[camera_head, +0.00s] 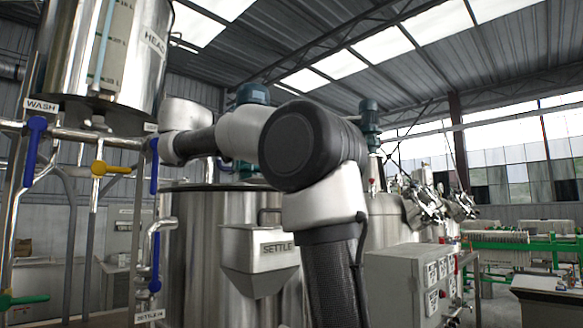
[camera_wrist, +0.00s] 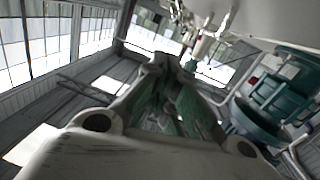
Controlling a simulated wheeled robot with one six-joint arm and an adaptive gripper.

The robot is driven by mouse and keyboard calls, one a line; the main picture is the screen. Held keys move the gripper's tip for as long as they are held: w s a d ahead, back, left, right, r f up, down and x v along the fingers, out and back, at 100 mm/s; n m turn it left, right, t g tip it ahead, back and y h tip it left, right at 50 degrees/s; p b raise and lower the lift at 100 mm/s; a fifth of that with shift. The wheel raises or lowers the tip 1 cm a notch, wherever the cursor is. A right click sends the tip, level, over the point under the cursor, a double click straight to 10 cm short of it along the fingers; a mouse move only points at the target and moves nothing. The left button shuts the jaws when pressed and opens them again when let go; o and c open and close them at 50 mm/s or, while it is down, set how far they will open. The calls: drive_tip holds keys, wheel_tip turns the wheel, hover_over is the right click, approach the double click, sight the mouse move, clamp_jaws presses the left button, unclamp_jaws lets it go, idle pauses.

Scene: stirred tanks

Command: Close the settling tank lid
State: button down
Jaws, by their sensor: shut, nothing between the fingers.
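The settling tank (camera_head: 198,245) is a large steel cylinder behind my arm in the head view, with a SETTLE label (camera_head: 277,247) on a box at its front. My arm crosses in front of its top, so I cannot tell its lid or how far it stands open. My gripper (camera_wrist: 166,62) shows in the wrist view with its fingers together and nothing between them. It points towards the roof and windows. In the head view its fingers cannot be made out.
A steel head tank (camera_head: 105,50) hangs at upper left. Pipes with blue (camera_head: 36,150) and yellow (camera_head: 98,168) valve handles stand at left. A grey control box (camera_head: 395,285) stands at right of my arm. A teal motor (camera_wrist: 280,100) is at right in the wrist view.

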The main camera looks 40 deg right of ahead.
drive_tip(key=d, duration=0.3)
drive_tip(key=d+f+t+y, duration=0.1)
drive_tip(key=d, duration=0.3)
drive_tip(key=w+d+f+n+y, duration=0.1)
drive_tip(key=d, duration=0.2)
drive_tip(key=shift+d+f+t, duration=0.15)
drive_tip(key=shift+d+t, duration=0.05)
drive_tip(key=shift+t, duration=0.2)
wheel_tip(320, 180, down, 3)
drive_tip(key=shift+s+d+f, duration=0.1)
drive_tip(key=shift+d, duration=0.05)
drive_tip(key=shift+f, duration=0.45)
drive_tip(key=shift+s+f, duration=0.15)
drive_tip(key=shift+f, duration=0.55)
drive_tip(key=shift+s+f, duration=0.1)
drive_tip(key=shift+f, duration=0.6)
